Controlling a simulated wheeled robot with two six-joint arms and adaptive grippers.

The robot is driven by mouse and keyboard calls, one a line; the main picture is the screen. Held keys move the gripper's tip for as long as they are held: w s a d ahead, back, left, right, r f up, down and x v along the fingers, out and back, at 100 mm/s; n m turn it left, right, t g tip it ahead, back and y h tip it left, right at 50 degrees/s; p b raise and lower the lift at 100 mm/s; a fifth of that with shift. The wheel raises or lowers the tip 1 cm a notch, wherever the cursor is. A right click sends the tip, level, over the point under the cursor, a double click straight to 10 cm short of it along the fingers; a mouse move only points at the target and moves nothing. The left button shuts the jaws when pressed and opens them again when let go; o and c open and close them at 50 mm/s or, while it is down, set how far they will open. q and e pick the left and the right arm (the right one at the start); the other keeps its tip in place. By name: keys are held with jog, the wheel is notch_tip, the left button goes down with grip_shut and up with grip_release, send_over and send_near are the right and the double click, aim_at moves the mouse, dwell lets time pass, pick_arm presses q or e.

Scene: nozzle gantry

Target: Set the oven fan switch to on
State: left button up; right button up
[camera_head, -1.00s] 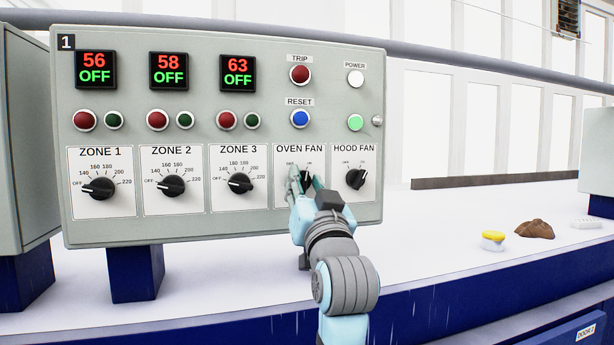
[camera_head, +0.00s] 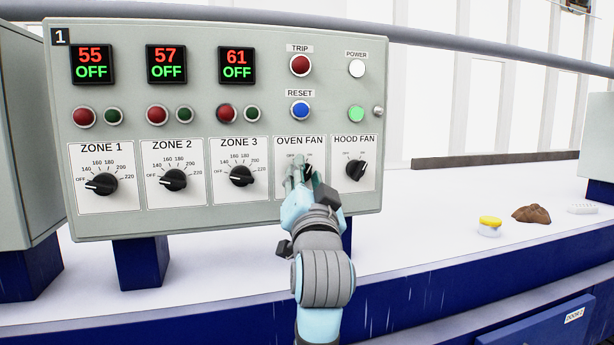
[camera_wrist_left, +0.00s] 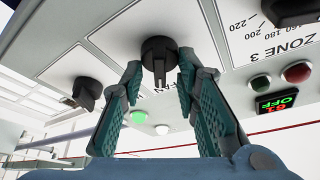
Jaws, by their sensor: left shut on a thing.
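The oven fan switch (camera_head: 310,171) is a black rotary knob under the OVEN FAN label on the grey control panel (camera_head: 210,223). It also shows in the left wrist view (camera_wrist_left: 159,52), with its grip bar between the two fingers. My left gripper (camera_head: 302,172) is at the knob, its fingers on either side of the bar, shut on it. In the head view the fingers cover much of the knob and its scale, so I cannot tell exactly where the pointer stands. My right gripper is not in view.
The hood fan knob (camera_head: 356,170) sits close to the right of my gripper, and the zone 3 knob (camera_head: 241,176) to the left. The blue reset button (camera_head: 300,110) is above. A yellow-topped item (camera_head: 489,224) and a brown lump (camera_head: 531,213) lie on the bench at right.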

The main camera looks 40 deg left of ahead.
pick_arm(q)
jog(key=o, duration=1)
jog(key=shift+c, duration=0.2)
jog(key=shift+o, duration=0.6)
jog(key=shift+w+a+f, duration=0.1)
jog(key=shift+a, duration=0.05)
jog(key=v, duration=0.7)
jog(key=shift+s+d, duration=0.2)
jog(key=shift+d, duration=0.05)
jog(key=shift+w+a+f, duration=0.1)
jog(key=shift+a, duration=0.1)
